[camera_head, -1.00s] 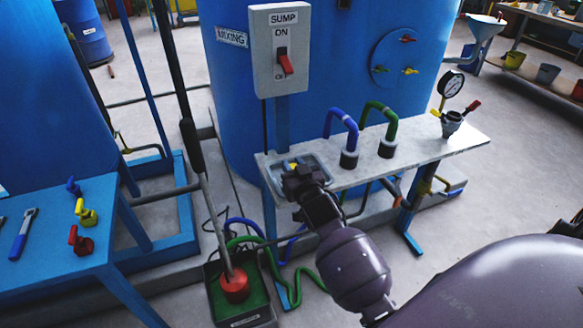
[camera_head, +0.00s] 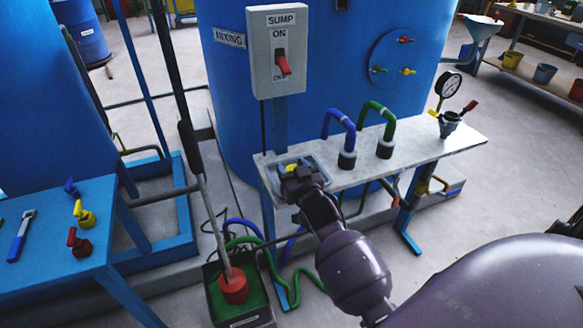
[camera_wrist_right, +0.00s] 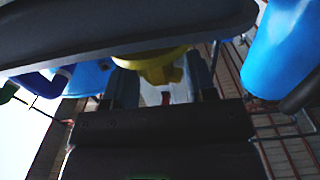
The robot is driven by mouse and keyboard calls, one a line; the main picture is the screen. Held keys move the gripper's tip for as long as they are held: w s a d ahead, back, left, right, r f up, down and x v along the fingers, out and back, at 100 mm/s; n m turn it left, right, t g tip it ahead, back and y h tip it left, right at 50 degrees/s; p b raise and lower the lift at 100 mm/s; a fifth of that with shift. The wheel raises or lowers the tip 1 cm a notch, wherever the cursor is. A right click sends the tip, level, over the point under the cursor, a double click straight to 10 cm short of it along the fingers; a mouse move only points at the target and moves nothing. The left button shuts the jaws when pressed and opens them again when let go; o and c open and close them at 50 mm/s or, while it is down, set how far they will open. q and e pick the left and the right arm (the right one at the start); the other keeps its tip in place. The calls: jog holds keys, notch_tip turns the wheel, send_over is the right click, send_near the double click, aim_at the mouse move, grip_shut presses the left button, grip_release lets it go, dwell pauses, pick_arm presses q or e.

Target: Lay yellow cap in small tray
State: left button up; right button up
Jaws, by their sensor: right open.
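The small tray (camera_head: 317,162) is a shallow grey-blue tray on the left end of the pale bench. The yellow cap (camera_head: 292,168) shows over the tray, just past the tips of my right gripper (camera_head: 297,174). In the right wrist view the yellow cap (camera_wrist_right: 158,66) shows between the two fingers of my right gripper (camera_wrist_right: 162,85), partly covered by a dark grey slab at the top. The jaws are open, and I cannot tell whether a finger touches the cap. My left gripper is not in view.
Blue and green bent pipes (camera_head: 378,130) stand on the bench (camera_head: 420,145) to the right of the tray. The sump switch box (camera_head: 277,50) rises behind it. A pressure gauge (camera_head: 449,86) stands at the bench's right end. The blue table (camera_head: 50,245) is at left.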

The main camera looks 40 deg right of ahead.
jog(key=p+v, duration=0.1)
jog(key=v, duration=1)
jog(key=s+a+f+n+g+y, duration=0.2)
jog(key=s+a+f+g, duration=0.1)
jog(key=s+f, duration=0.4)
jog(key=s+a+f+n+g+y, duration=0.1)
jog(key=s+a+f+g+y, duration=0.1)
jog(key=s+f, duration=0.5)
jog(key=s+a+g, duration=0.1)
jog(key=s, duration=0.3)
jog(key=shift+s+f+n+g, duration=0.2)
jog(key=shift+s+n+g, duration=0.1)
jog(key=shift+n, duration=0.1)
